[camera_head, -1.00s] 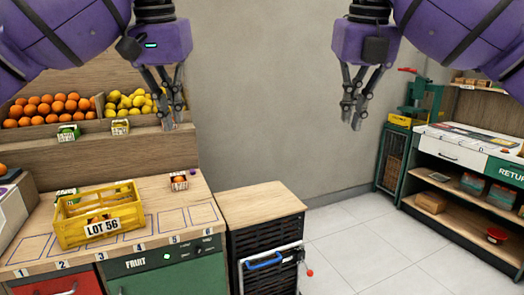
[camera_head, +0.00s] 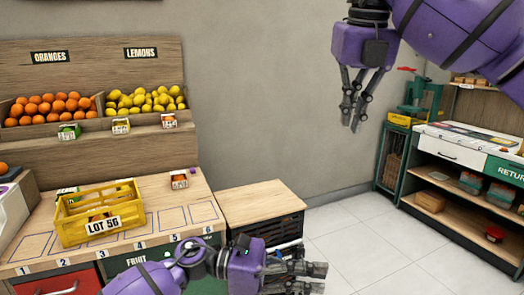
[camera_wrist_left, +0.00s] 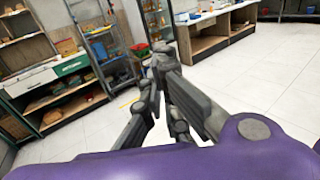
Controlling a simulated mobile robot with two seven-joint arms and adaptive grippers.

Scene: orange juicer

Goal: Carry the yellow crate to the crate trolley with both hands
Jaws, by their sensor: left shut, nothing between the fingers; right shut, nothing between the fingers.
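The yellow crate (camera_head: 72,236), labelled LOT 56, sits upright on the wooden counter at the left in the head view. No gripper touches it. My left gripper (camera_head: 318,277) is low in the middle, right of the crate and in front of the wood-topped unit; it is shut and empty. In the left wrist view its fingers (camera_wrist_left: 163,55) point out over the floor. My right gripper (camera_head: 351,125) hangs high, right of centre, shut and empty, far from the crate. A wood-topped unit with black crate-like sides (camera_head: 262,203) stands beside the counter; I cannot tell whether it is the crate trolley.
Oranges (camera_head: 50,108) and lemons (camera_head: 145,102) fill bins behind the counter. A small carton (camera_head: 179,180) stands right of the crate. A green stand (camera_head: 395,155) and a shelved bench (camera_head: 455,200) line the right side. The tiled floor (camera_head: 350,255) between is clear.

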